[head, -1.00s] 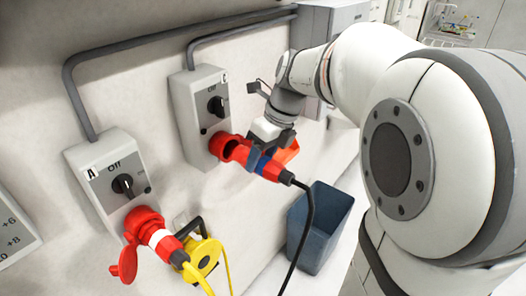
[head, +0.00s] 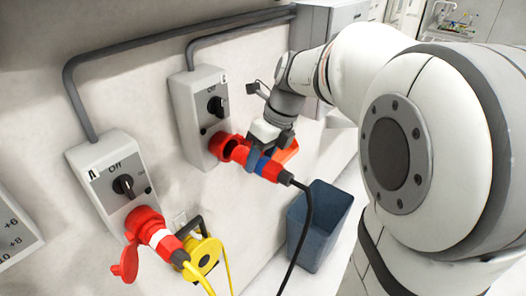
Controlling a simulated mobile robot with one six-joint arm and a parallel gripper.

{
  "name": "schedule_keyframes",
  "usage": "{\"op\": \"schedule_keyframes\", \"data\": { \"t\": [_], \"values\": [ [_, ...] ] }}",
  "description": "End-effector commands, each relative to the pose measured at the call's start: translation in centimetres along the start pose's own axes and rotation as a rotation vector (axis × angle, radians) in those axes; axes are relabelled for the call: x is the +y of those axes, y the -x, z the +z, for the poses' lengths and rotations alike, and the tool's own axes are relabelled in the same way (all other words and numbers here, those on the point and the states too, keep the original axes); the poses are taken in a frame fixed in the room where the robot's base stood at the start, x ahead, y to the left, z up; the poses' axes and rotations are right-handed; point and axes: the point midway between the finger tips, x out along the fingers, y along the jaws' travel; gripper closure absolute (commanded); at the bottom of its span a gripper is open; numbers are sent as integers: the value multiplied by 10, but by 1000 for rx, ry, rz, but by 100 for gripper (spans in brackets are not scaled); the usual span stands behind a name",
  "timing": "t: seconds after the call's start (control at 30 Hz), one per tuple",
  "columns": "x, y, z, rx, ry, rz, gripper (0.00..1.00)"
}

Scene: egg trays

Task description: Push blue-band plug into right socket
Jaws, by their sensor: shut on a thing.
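The blue-band plug (head: 269,168) is red with a blue ring, and a black cable trails down from its back end. My gripper (head: 258,150) is shut on it from above, around the blue band. The right socket (head: 222,146) is a red round socket on the lower front of the right grey switch box (head: 196,112). The plug's front end is lined up with the socket mouth and very close to it. I cannot tell how far it is inside. The orange-red socket lid (head: 286,151) shows behind the plug and gripper.
The left switch box (head: 109,180), marked A, has a white-banded red plug (head: 160,238) with a yellow cable in its socket. A yellow cable reel (head: 204,254) is by the wall. A dark blue bin (head: 317,228) stands below right, near the black cable.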

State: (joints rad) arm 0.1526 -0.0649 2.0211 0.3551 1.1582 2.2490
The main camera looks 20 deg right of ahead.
Motion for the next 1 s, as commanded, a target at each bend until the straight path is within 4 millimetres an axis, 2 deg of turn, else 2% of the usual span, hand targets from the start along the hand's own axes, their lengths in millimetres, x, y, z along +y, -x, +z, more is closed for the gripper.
{"op": "schedule_keyframes", "data": {
  "t": [0.47,1.0],
  "values": [
    [0,0,1,0,1,0,77],
    [0,-2,11,0,2,1,77]
  ]
}}
